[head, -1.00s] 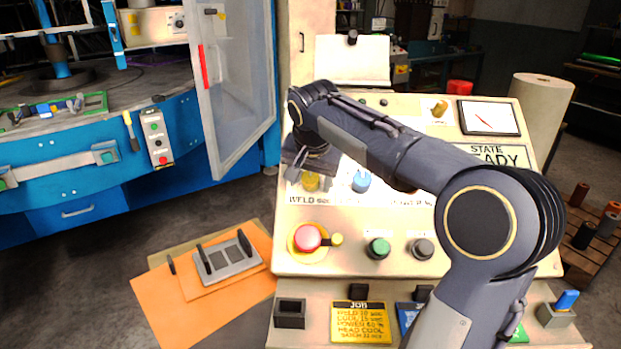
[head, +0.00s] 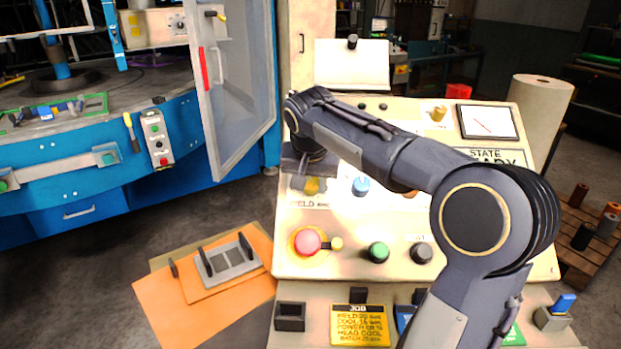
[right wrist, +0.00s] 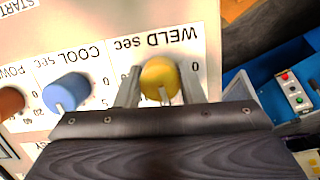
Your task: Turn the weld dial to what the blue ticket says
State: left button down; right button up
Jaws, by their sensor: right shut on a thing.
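The yellow weld dial (head: 312,187) is at the left of the dial row on the cream panel, largely covered by my right gripper (head: 306,184) in the head view. In the right wrist view the yellow knob (right wrist: 159,76) sits between the two fingers of the gripper (right wrist: 160,88), under the upside-down "WELD sec" label. The gripper is shut on this knob. The blue ticket (head: 404,316) is on the lower ledge, mostly hidden behind my right arm; its text cannot be read. My left gripper is not in view.
A blue cool dial (head: 361,187) stands right of the weld dial. Below are a red button (head: 307,242), a green button (head: 378,252) and a black button (head: 421,252). A yellow JOB ticket (head: 360,325) is left of the blue ticket. An open clear door (head: 236,90) stands left.

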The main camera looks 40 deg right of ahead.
jog(key=n+p, duration=0.2)
jog(key=n, duration=0.1)
jog(key=shift+r+h, duration=0.1)
jog(key=shift+h, duration=0.3)
jog(key=shift+n+g+p, duration=0.3)
jog(key=shift+n+p, duration=0.35)
jog(key=shift+n, duration=1.05)
jog(key=shift+h, duration=0.3)
jog(key=o, duration=1)
jog(key=v, duration=0.7)
jog(key=shift+a+r, duration=0.15)
jog(key=shift+r, duration=0.15)
jog(key=shift+s, duration=0.15)
